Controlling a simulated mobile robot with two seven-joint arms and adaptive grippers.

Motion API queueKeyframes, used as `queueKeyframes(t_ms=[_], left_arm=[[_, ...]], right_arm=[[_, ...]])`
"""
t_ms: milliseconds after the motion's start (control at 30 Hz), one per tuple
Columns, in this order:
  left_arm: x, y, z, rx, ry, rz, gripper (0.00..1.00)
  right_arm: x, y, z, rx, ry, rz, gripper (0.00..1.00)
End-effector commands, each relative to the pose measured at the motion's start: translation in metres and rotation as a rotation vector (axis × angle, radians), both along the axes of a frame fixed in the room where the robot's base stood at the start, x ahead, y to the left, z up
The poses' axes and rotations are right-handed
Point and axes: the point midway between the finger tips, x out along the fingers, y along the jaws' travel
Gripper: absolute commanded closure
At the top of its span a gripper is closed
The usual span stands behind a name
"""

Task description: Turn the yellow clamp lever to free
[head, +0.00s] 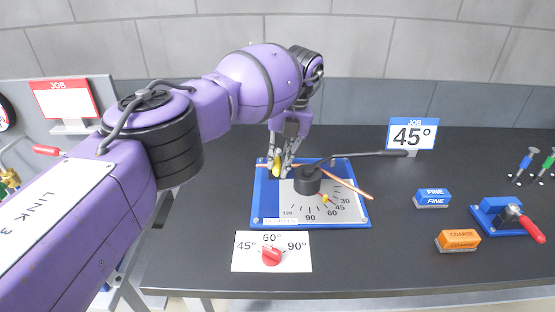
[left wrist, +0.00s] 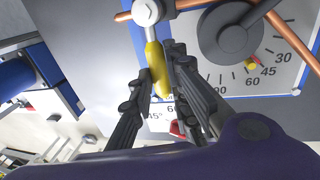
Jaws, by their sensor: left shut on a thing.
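The yellow clamp lever (head: 276,163) stands at the left part of a blue-edged bending plate (head: 262,207). In the left wrist view the yellow lever (left wrist: 157,70) hangs down from a round metal pivot. My left gripper (head: 284,166) is at the lever, with its fingers shut on the yellow grip. In the left wrist view the fingers of my left gripper (left wrist: 163,82) lie on both sides of the grip. The fingers partly hide the lever in the head view. My right gripper is not in view.
Beside the lever are a black hub (head: 307,181) with a long black handle (head: 370,155) and a copper rod (head: 350,183). A red knob (head: 271,257) sits in front. Blue (head: 433,199) and orange (head: 458,240) blocks and a red-handled clamp (head: 507,218) stand right.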

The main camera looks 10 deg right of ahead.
Motion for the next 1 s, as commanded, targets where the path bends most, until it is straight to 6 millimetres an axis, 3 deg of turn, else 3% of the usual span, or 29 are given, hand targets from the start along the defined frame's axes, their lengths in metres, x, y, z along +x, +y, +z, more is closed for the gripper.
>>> queueKeyframes(t_ms=[200, 233, 367, 767, 1000], left_arm=[[0.000, 0.000, 0.001, -0.002, -0.002, 0.007, 1.00], [0.000, 0.000, 0.001, -0.003, -0.002, 0.007, 0.83], [0.000, 0.000, 0.001, -0.002, -0.001, 0.005, 0.66], [0.000, -0.002, 0.007, -0.002, -0.002, 0.003, 0.65], [-0.001, -0.010, 0.050, -0.003, -0.005, 0.003, 0.65]], right_arm=[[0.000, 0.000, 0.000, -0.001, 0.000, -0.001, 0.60], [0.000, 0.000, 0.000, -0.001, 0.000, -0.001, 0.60], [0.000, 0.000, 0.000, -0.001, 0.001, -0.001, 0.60], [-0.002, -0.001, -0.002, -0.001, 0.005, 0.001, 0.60], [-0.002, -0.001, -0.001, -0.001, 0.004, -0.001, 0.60]])
